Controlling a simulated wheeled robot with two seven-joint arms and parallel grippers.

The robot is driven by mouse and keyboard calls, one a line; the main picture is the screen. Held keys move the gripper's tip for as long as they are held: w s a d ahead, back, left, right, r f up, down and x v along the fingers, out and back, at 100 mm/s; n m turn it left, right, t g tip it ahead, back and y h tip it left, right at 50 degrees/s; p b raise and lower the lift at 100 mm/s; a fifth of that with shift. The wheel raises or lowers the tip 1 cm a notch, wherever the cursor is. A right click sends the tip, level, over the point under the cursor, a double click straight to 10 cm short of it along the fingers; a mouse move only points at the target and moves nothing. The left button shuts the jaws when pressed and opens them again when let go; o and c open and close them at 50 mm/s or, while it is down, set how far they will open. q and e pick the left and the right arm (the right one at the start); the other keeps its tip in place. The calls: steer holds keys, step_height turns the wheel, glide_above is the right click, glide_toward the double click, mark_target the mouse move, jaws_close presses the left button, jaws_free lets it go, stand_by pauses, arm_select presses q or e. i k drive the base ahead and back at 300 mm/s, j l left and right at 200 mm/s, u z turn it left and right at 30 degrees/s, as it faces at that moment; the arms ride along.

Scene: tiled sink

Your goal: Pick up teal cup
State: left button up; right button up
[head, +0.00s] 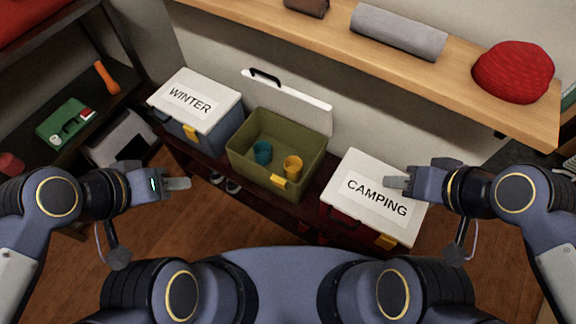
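The teal cup (263,152) stands inside the open olive-green box (238,163), toward its left side. A yellow cup (293,166) stands in the same box, to the right of the teal cup and close to it. My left gripper (188,183) is in front and to the left of the box, well apart from the cup, with nothing seen in it. My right gripper (386,182) shows over the box marked CAMPING, to the right of the olive box. Both grippers are seen edge-on, so the gap between their fingers cannot be made out.
A closed box marked WINTER (204,97) stands left of the olive box; the closed CAMPING box (366,206) stands right. The olive box's raised white lid (290,90) is behind it. A wooden shelf (330,38) with a red knitted item (513,72) overhangs the back.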

mark_target(262, 149)
steer(key=i+j+z, duration=0.15)
steer(key=j, duration=0.3)
steer(key=i+j+z, duration=0.15)
steer(key=j, duration=0.35)
steer(key=i+j+z, duration=0.1)
steer(key=j, duration=0.4)
steer(key=i+j+z, duration=0.15)
steer(key=j, duration=0.4)
steer(key=i+j+z, duration=0.15)
steer(key=j, duration=0.4)
steer(key=i+j+z, duration=0.15)
steer(key=j, duration=0.4)
steer(key=k+l, duration=0.05)
